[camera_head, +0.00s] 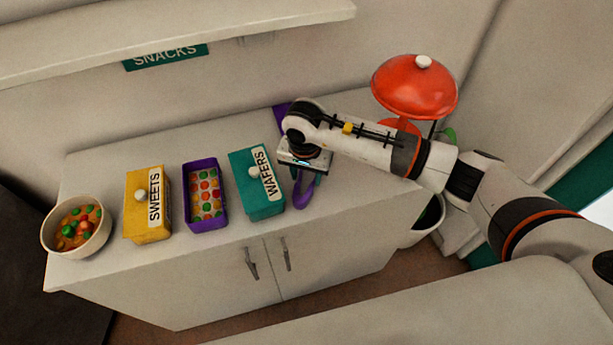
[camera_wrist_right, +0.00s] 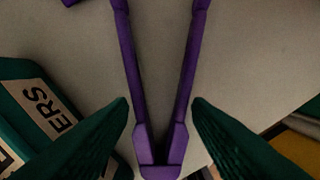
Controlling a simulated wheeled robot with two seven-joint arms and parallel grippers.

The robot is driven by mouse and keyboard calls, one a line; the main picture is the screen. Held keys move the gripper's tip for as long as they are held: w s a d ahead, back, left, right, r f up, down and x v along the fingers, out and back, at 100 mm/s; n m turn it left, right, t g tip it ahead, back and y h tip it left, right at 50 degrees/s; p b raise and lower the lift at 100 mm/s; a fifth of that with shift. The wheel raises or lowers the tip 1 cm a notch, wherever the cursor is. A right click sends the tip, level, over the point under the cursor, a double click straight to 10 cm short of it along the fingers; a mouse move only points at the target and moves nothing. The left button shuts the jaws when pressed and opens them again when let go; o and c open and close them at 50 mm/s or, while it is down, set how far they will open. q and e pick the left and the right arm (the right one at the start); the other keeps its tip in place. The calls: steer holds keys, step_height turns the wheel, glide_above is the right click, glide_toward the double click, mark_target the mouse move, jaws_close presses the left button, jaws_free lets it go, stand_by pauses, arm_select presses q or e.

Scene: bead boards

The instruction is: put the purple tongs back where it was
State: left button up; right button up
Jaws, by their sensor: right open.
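The purple tongs (camera_head: 304,190) lie on the white cabinet top, right of the teal WAFERS box; my right gripper hides part of them in the head view. In the right wrist view the tongs (camera_wrist_right: 160,170) show as a V, joined end at the bottom, arms spreading upward. My right gripper (camera_wrist_right: 160,102) is open above the tongs, its green fingers apart on either side of them near the joined end, with no visible contact. In the head view my right gripper (camera_head: 300,170) points down. My left gripper is not in view.
The teal WAFERS box (camera_head: 259,192), an open purple box (camera_head: 187,199) of colored sweets, the yellow SWEETS box (camera_head: 148,222) and a bowl (camera_head: 77,242) stand leftward along the top. A purple piece (camera_head: 282,114) shows behind my gripper. A red domed object (camera_head: 414,88) stands at right.

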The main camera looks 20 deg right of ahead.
step_height(320, 180, up, 10)
steer(key=b, duration=0.1)
steer(key=shift+s+a+b, duration=0.2)
steer(key=shift+s+b, duration=0.2)
